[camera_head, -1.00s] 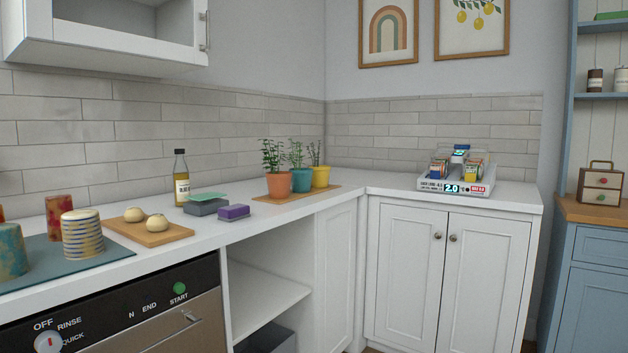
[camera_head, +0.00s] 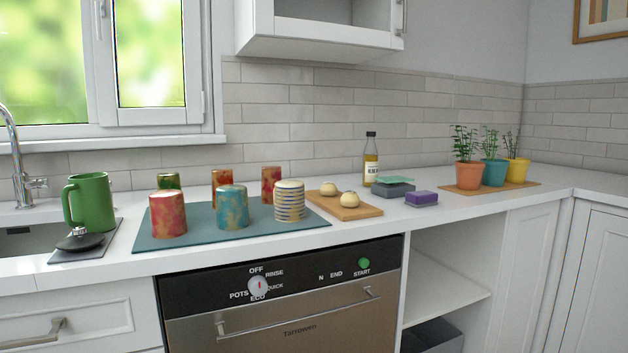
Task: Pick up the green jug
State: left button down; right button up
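The green jug (camera_head: 92,203) stands upright on the left of the counter, beside the sink. Its handle is on its left side. It stands at the back of a dark grey mat (camera_head: 75,254), with a dark round lid-like object with a knob (camera_head: 80,240) in front of it. Neither of my grippers is in view.
To the jug's right, several patterned cups (camera_head: 167,213) stand on a teal mat (camera_head: 200,236). The sink (camera_head: 20,240) and its faucet (camera_head: 16,150) are to its left. A wooden board with buns (camera_head: 352,212), a bottle (camera_head: 371,162) and potted plants (camera_head: 466,172) stand farther right.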

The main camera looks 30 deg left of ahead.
aim_at(92, 205)
jog(key=u, duration=2)
